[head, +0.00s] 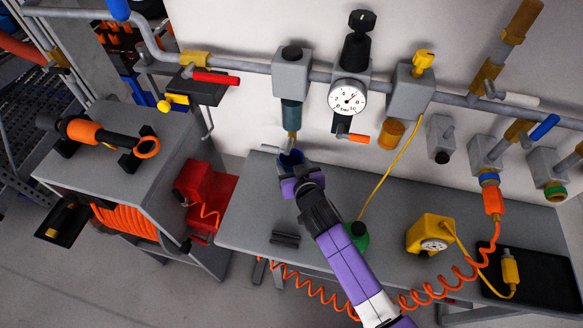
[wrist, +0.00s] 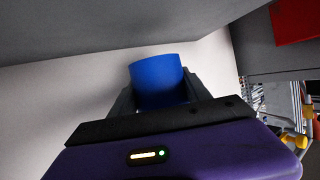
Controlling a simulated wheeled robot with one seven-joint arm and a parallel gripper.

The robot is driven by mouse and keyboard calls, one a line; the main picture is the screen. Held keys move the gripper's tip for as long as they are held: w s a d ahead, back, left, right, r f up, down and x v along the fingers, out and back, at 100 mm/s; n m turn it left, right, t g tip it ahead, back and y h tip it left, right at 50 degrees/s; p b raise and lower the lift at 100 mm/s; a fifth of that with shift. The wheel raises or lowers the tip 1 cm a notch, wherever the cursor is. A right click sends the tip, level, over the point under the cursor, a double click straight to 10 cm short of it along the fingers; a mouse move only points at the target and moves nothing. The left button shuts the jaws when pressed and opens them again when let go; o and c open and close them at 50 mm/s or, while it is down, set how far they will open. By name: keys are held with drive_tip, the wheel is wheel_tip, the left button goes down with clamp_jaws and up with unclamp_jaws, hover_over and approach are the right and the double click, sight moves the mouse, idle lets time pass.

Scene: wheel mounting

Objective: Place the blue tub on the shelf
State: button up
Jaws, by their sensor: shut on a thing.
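The blue tub (wrist: 157,80) is held between the two dark fingers of my gripper (wrist: 163,98) in the wrist view. In the head view the tub (head: 291,158) shows as a small blue patch just beyond my gripper (head: 290,170), over the far edge of the grey shelf (head: 240,222). My gripper is shut on the tub. From the head view I cannot tell whether the tub touches the shelf or is held above it. My purple and dark arm hides part of the shelf.
A green container (head: 357,236) stands close to the right of my arm. A yellow gauge box (head: 430,234) and a black tray (head: 540,275) are farther right. A pipe (head: 260,66) with a dial gauge (head: 347,98) runs along the wall. The shelf's left part is mostly clear.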

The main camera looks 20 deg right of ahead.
sight(291, 169)
wheel_tip(291, 169, down, 3)
drive_tip(key=shift+f, duration=0.1)
drive_tip(key=shift+w+d+f, duration=0.1)
drive_tip(key=shift+w+f, duration=0.05)
drive_tip(key=shift+f, duration=0.3)
drive_tip(key=shift+f, duration=0.15)
drive_tip(key=o, duration=1.4)
drive_tip(key=shift+o, duration=0.2)
drive_tip(key=shift+r, duration=0.2)
drive_tip(key=v, duration=1.1)
drive_tip(key=shift+b, duration=0.3)
drive_tip(key=shift+s+r, duration=0.15)
drive_tip(key=shift+s, duration=0.3)
